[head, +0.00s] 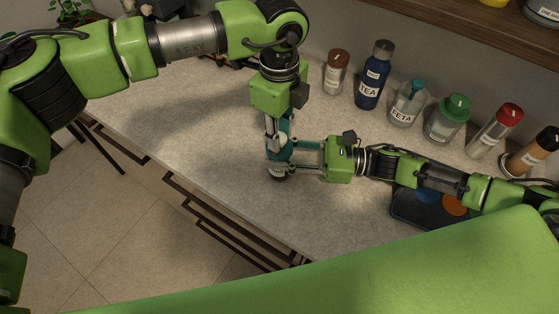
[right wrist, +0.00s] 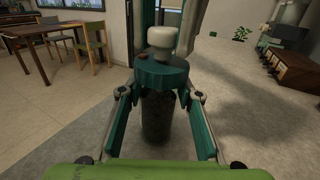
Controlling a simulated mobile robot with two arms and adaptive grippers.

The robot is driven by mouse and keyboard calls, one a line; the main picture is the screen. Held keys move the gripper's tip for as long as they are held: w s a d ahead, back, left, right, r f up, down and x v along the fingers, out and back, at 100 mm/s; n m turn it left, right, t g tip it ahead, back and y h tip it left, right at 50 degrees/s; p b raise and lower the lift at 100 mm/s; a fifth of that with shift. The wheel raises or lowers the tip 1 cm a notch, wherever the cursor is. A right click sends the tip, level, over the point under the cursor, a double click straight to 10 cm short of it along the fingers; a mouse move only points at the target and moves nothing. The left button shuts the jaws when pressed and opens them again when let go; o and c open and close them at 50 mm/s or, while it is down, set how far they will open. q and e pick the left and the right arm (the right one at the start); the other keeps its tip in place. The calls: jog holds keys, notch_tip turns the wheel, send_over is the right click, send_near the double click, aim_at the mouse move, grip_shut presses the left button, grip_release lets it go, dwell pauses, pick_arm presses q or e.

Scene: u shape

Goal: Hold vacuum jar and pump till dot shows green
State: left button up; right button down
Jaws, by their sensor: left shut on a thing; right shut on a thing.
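The vacuum jar (right wrist: 157,118) is a dark cylinder standing upright in the right wrist view, with a teal lid (right wrist: 160,76) and a pale pump knob (right wrist: 161,42) on top. My right gripper (head: 292,160) comes from the right and is shut on the jar, one finger on each side. My left gripper (head: 279,138) points down from above and is shut on the pump knob; its fingers frame the knob in the right wrist view.
Behind the jar stand a brown-capped jar (head: 337,72), a blue TEA bottle (head: 374,77), a FETA jar (head: 407,104), a green-lidded jar (head: 447,120) and a red-capped jar (head: 495,132). A dark tray (head: 404,207) lies under my right arm. The counter (head: 190,115) left of the jar is clear.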

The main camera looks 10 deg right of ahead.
pick_arm(q)
jog(key=shift+r, duration=1.85)
jog(key=shift+f, duration=2)
jog(key=shift+r, duration=0.1)
jog(key=shift+r, duration=1.9)
jog(key=shift+f, duration=2)
